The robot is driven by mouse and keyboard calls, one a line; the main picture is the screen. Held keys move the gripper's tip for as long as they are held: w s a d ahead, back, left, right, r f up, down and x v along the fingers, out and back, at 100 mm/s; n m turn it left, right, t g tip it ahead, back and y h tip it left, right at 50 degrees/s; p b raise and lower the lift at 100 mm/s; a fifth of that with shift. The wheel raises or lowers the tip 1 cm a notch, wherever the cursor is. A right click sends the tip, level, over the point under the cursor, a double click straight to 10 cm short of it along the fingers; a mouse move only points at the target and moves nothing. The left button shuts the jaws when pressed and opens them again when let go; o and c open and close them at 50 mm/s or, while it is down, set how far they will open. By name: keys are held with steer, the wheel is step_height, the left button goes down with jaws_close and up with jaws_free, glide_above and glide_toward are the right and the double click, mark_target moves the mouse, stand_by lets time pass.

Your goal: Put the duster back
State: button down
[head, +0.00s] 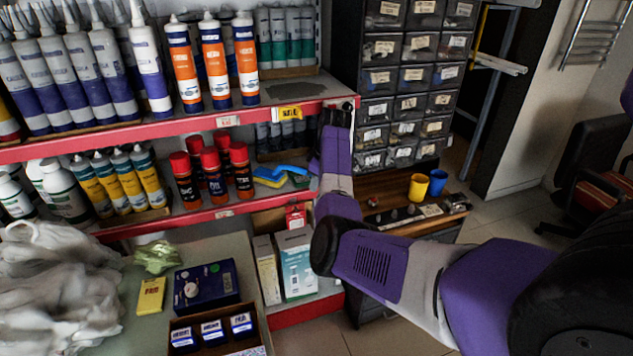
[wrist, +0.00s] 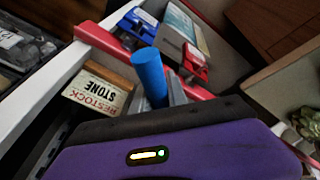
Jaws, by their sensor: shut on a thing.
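In the wrist view a blue rod (wrist: 150,75), which looks like the duster's handle, stands up just beyond my wrist housing. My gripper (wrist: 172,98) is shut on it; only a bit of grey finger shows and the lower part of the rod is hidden. The duster's head cannot be made out. In the head view my arm reaches up to the right end of the red-edged shelf (head: 180,130). The dark end of the arm is close to that shelf corner, and the fingers and duster are not clear there.
Sealant tubes (head: 213,65) and red-capped spray cans (head: 213,172) crowd the shelves. A drawer cabinet (head: 405,75) stands right behind my arm. A bench with a blue box (head: 207,285) is lower left.

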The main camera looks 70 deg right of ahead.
steer(key=c, duration=1.3)
jaws_free()
steer(key=v, duration=1.2)
steer(key=shift+s, duration=0.1)
